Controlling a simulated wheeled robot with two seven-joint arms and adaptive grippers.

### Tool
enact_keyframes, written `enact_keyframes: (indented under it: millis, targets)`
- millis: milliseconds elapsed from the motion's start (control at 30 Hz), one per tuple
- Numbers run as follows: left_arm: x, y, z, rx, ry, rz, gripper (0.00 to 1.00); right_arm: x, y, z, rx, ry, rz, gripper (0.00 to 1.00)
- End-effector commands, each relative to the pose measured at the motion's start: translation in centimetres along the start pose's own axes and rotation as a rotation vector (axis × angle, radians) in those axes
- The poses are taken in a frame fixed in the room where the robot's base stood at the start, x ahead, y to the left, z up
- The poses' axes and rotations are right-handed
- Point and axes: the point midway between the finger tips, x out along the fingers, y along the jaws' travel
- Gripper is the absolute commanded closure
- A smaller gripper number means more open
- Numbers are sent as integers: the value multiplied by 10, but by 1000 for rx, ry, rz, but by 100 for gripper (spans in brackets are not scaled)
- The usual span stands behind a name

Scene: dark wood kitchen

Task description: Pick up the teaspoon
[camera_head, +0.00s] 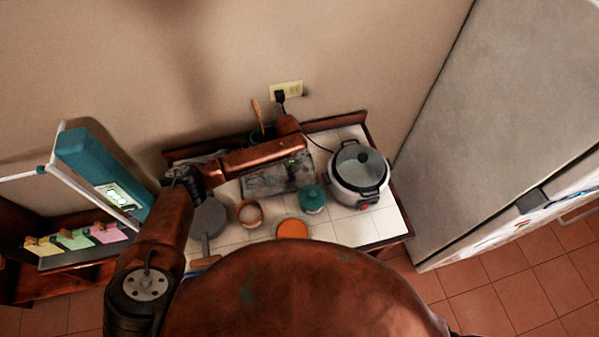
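I cannot make out a teaspoon for certain. A thin wooden handle (257,112) stands up out of a dark container (258,137) at the back of the white tiled counter, by the wall. It may be a spoon, but its lower end is hidden. My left arm comes in from the left and bends across the back of the counter, ending beside that container. Its gripper cannot be made out; the arm's last links seem to cover it. My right gripper is not in view.
A rice cooker (359,174) stands on the counter's right. A teal lidded jar (312,198), an orange round thing (292,229), an orange-rimmed bowl (250,213) and a grey pan (208,218) sit nearer. A fridge (480,130) stands right. A wall outlet (286,90) holds a plug.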

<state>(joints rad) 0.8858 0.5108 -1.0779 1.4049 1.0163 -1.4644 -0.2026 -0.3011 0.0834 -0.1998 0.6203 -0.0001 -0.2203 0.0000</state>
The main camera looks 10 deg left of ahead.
Motion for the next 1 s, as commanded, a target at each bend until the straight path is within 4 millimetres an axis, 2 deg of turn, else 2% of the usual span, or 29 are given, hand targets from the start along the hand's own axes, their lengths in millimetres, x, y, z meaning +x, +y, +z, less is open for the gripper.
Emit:
enact_keyframes:
  millis: [100, 400, 600, 1000]
  targets:
    - [0, 0, 0, 0, 0, 1, 81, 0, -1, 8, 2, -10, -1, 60]
    - [0, 0, 0, 0, 0, 1, 100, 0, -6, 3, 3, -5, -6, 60]
    - [1, 1, 1, 0, -1, 2, 100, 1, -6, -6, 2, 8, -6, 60]
    - [0, 1, 1, 0, -2, 2, 100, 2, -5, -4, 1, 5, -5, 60]
